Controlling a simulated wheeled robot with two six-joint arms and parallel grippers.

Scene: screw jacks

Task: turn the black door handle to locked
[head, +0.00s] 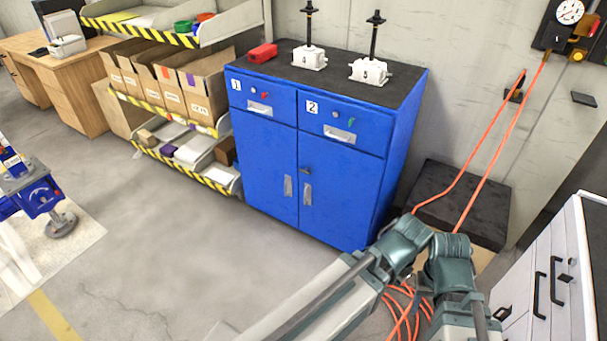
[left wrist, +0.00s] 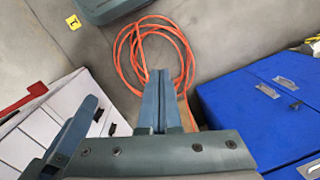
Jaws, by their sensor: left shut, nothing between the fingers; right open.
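The black door handle (head: 306,170) is a small dark piece near the top of the seam between the two doors of the blue cabinet (head: 265,160). Its exact angle is too small to read. Both doors look closed. My right gripper (head: 458,300) is low in the head view, right of the cabinet and well apart from the handle. It is open, but its fingers are hard to make out against the arm. My left gripper (left wrist: 160,100) shows in the left wrist view, shut and empty, over the floor. The cabinet (left wrist: 262,105) is to its right there.
Two white screw jacks (head: 309,57) and a red block (head: 262,53) stand on the cabinet top. A shelf with cardboard boxes (head: 187,88) is on its left. An orange cable (head: 482,160) hangs at right and coils on the floor. White drawers (head: 545,275) stand right. Floor before the doors is clear.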

